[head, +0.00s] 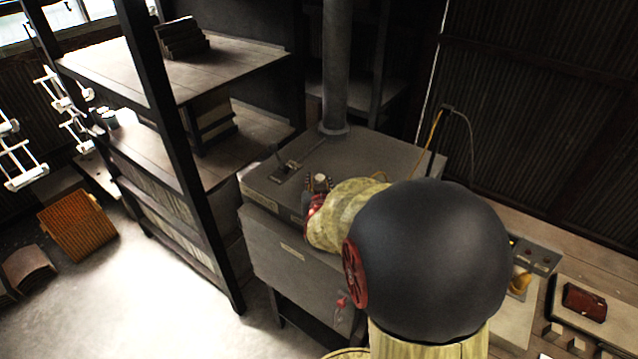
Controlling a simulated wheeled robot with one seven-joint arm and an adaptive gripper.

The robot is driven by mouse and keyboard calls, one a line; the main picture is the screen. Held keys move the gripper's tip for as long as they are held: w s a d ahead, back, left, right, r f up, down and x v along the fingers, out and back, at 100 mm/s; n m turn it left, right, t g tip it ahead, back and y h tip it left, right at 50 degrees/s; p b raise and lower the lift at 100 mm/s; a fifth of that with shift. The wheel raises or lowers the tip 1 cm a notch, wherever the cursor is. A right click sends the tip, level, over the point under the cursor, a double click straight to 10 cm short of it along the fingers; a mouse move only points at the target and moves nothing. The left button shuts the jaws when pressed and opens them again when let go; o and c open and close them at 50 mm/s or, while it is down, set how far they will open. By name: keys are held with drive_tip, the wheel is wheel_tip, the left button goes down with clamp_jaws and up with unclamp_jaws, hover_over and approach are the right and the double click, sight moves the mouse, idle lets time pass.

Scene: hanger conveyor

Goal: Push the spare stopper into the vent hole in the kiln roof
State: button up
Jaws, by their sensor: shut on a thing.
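The kiln (385,155) is a grey metal box in the middle of the head view, with a flue pipe rising from its roof. My arm reaches over its front edge from the lower right. My gripper (319,184) is over the front part of the roof, its dark fingers shut on a small stopper (321,179) with a pale top. The stopper's lower end is hidden by the fingers. I cannot make out the vent hole, nor tell whether the stopper touches the roof.
The flue pipe (336,70) stands behind my gripper. A small plate with a lever (286,168) is on the roof to the left. A dark shelf rack (180,150) stands left of the kiln. A bench (600,252) with a red-brown case (584,301) is at the right.

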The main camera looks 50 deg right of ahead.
drive_tip(key=shift+s+a+f, duration=0.1)
drive_tip(key=shift+f, duration=0.3)
drive_tip(key=o, duration=1.2)
drive_tip(key=shift+f, duration=0.3)
drive_tip(key=shift+o, duration=0.2)
drive_tip(key=shift+s+f, duration=0.1)
drive_tip(key=shift+a, duration=0.1)
drive_tip(key=r+v, duration=0.1)
drive_tip(key=v, duration=1.1)
drive_tip(key=shift+w+d, duration=0.2)
drive_tip(key=shift+r, duration=0.15)
